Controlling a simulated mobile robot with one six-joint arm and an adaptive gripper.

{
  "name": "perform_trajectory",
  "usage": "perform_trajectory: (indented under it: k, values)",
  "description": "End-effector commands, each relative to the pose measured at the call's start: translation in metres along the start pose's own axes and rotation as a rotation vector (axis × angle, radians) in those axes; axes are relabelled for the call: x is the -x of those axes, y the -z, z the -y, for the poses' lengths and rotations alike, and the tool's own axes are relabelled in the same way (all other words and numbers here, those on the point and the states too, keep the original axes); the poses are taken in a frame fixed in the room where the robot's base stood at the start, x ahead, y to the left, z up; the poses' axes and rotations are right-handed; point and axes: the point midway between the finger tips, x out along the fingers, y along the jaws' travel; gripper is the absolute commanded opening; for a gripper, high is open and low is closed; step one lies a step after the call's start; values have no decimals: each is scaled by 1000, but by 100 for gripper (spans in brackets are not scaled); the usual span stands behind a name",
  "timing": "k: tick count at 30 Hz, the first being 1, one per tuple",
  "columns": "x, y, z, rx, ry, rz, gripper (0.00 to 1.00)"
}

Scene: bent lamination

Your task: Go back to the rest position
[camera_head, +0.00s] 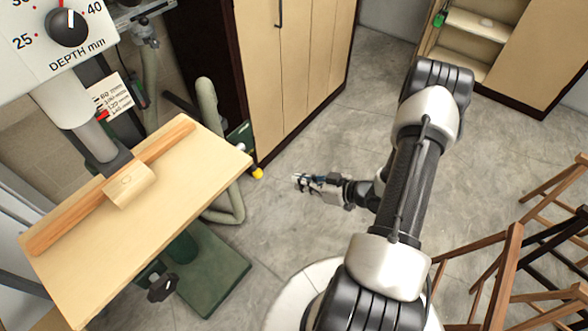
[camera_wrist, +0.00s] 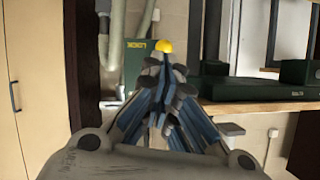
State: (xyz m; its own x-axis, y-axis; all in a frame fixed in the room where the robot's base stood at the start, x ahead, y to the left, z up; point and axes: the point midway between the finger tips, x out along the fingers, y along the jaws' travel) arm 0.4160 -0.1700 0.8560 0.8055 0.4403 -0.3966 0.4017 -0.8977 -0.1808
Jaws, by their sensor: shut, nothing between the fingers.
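My gripper (camera_head: 303,182) shows in the middle of the head view, at the end of my arm. It hangs over the grey floor, to the right of the machine table and apart from it. In the wrist view my gripper (camera_wrist: 166,66) has its blue and grey fingers drawn together at the tips. The fingers are shut and hold nothing. My arm comes from the lower right of the head view.
A drilling machine's wooden table (camera_head: 200,165) at the left bears a wooden fence (camera_head: 75,210) and a small wooden block (camera_head: 128,185). A tall cabinet (camera_head: 295,60) stands behind. Wooden stools (camera_head: 500,280) stand at lower right. The floor (camera_head: 310,140) between is clear.

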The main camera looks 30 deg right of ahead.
Motion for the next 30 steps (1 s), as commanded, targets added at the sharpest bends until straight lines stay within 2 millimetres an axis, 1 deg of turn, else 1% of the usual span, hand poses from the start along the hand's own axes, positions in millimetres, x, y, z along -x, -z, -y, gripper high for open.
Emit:
perform_trajectory:
  k: [7, 11, 14, 15, 17, 18, 20, 21, 23, 24, 26, 27, 29, 30]
  values:
    - [0, 1, -1, 4, -3, 4, 0]
    - [-2, 14, -13, 51, -40, 65, 0]
    - [-3, 39, -31, 121, -110, 162, 0]
    - [-2, 52, -39, 151, -149, 207, 0]
    - [1, 73, -48, 191, -212, 274, 0]
    - [4, 88, -53, 213, -255, 315, 0]
    - [10, 112, -57, 238, -319, 368, 0]
    - [15, 128, -57, 250, -361, 399, 0]
    - [24, 152, -54, 261, -422, 439, 0]
    - [31, 167, -51, 264, -462, 462, 0]
    - [42, 189, -41, 260, -517, 493, 0]
    - [49, 203, -33, 253, -550, 510, 0]
    - [62, 221, -18, 237, -594, 532, 0]
    - [70, 232, -5, 221, -620, 544, 0]
